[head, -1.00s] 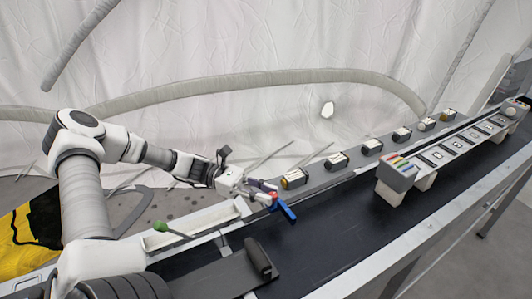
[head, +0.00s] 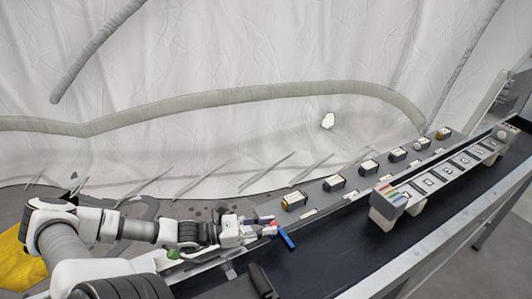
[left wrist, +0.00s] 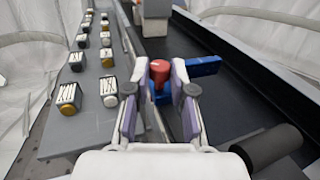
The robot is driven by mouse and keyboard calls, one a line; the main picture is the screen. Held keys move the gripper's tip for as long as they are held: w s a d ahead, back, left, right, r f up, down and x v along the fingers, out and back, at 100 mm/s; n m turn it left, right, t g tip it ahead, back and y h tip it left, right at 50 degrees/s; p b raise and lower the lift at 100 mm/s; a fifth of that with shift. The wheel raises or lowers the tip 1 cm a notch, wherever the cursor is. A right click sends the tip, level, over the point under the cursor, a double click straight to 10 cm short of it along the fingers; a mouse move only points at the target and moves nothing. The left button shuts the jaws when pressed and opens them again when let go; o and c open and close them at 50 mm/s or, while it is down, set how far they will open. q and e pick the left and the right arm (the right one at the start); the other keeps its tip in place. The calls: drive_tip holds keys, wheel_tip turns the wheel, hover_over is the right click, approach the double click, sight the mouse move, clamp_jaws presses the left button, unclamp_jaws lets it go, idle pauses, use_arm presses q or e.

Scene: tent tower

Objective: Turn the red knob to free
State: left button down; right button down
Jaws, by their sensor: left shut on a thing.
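The red knob (left wrist: 159,72) shows in the left wrist view between the two fingertips of my left gripper (left wrist: 157,84). The fingers are shut on it, one on each side. A blue bar (left wrist: 203,66) sticks out to the right beside the knob. In the head view my left gripper (head: 266,226) reaches in from the left, at the near left part of the dark belt. There the red knob (head: 273,230) is mostly hidden by the fingers, and the blue bar (head: 287,240) points down and right. I cannot read any marking for the knob's position. My right gripper is not in view.
A grey rail (head: 325,199) with several small dark blocks runs behind the belt (head: 350,242). A dark roller (left wrist: 270,147) lies right of my gripper. A green knob (head: 173,254) is at the left.

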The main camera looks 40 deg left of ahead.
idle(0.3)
use_arm(q)
drive_tip(key=c, duration=1)
unclamp_jaws()
